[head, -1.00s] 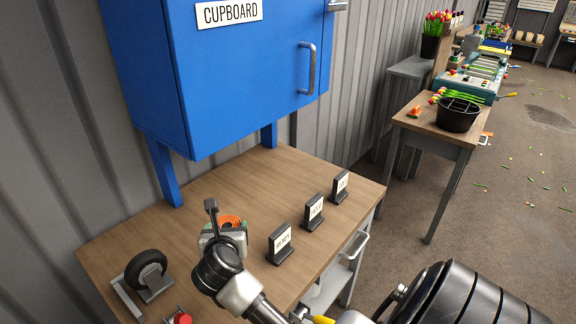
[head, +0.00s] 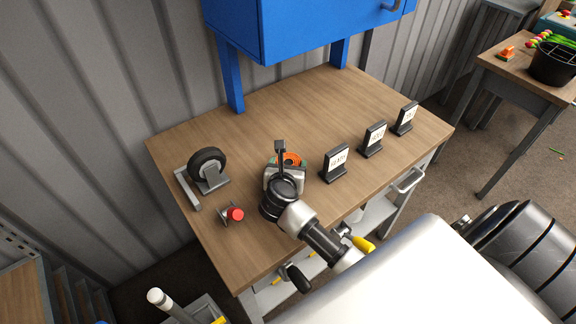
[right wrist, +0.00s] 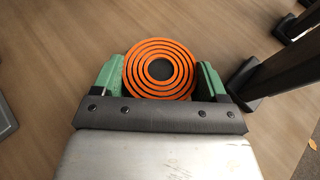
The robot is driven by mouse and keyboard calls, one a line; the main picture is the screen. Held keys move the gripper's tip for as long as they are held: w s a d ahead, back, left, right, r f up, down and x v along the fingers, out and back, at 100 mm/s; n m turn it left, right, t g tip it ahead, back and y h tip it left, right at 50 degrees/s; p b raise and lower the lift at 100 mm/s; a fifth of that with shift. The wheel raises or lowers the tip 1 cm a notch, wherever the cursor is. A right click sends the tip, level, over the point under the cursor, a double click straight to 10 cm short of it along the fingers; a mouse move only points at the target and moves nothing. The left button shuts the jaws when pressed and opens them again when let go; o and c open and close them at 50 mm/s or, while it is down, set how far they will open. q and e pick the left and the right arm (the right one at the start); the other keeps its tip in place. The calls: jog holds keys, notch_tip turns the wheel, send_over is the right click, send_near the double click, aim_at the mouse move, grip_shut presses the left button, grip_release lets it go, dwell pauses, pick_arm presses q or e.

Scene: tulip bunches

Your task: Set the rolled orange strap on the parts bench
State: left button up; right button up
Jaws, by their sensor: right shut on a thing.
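The strap is over the wooden top of the parts bench (head: 265,115), left of the nearest sign. I cannot tell whether it touches the wood. The bench top also fills the background in the right wrist view (right wrist: 50,40). My left gripper is not in view.
Three small black stands with white signs (head: 336,163) line the bench's right front edge. A caster wheel (head: 207,165) and a red-topped part (head: 235,214) are on the left. A blue cupboard (head: 310,25) stands behind. The back middle of the bench is clear.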

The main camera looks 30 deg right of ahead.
jog(key=shift+f, duration=0.1)
jog(key=shift+f, duration=0.15)
jog(key=o, duration=1)
jog(key=shift+r, duration=0.35)
jog(key=v, duration=1.2)
jog(key=shift+f+b, duration=0.1)
jog(key=shift+b, duration=0.25)
